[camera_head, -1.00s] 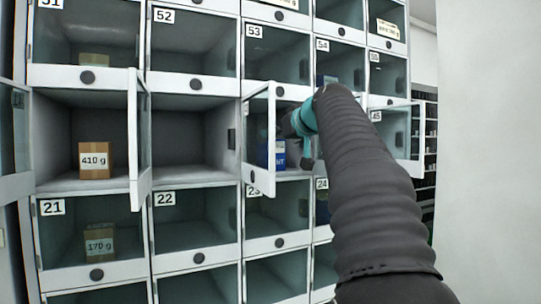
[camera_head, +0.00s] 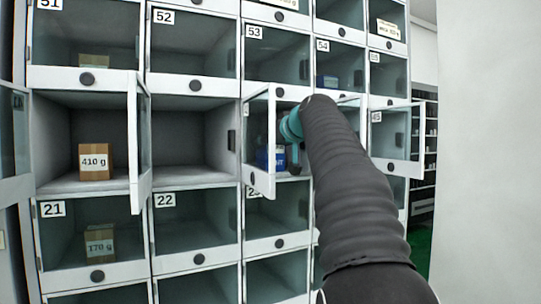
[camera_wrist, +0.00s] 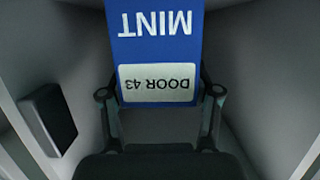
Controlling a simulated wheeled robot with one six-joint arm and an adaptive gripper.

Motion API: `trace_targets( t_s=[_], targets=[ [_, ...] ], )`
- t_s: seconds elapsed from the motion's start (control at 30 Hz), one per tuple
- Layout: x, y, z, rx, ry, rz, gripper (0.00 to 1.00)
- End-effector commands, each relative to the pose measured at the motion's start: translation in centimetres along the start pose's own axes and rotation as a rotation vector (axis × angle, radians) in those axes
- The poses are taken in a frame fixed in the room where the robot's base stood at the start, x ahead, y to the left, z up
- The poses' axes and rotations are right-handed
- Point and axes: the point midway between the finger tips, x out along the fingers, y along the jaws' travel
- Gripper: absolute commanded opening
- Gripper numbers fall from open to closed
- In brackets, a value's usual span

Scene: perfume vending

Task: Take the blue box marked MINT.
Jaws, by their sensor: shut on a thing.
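The blue box marked MINT (camera_wrist: 157,30) fills the upper middle of the wrist view, with a white label reading DOOR 43. Its print is upside down there. My gripper (camera_wrist: 160,98) is shut on it, one finger at each side. My gripper (camera_head: 284,152) is at the box there, largely hidden by the door and my arm.
The open glass door (camera_head: 258,143) stands just left of my gripper. Another open door (camera_head: 139,140) is further left, and one (camera_head: 392,140) stands right of my arm. A brown 410 g box (camera_head: 96,161) sits in the left compartment. The compartment beside it is empty.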

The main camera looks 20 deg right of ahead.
Motion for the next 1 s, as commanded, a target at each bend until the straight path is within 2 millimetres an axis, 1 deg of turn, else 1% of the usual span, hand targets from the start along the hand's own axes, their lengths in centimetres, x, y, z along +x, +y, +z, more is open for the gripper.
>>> trace_targets(
  t_s=[0.23, 0.4, 0.47, 0.57, 1.0],
  targets=[
    [-0.1, 0.0, -0.3, 0.001, 0.0, -0.001, 0.23],
    [-0.5, 0.0, -1.7, 0.0, 0.0, 0.0, 0.23],
    [-1.2, 0.1, -1.1, 0.001, 0.0, 0.001, 0.23],
    [-2.9, 0.1, -0.5, 0.0, 0.001, 0.003, 0.23],
    [-13.0, 0.1, 2.6, 0.0, 0.001, 0.005, 0.23]
  ],
)
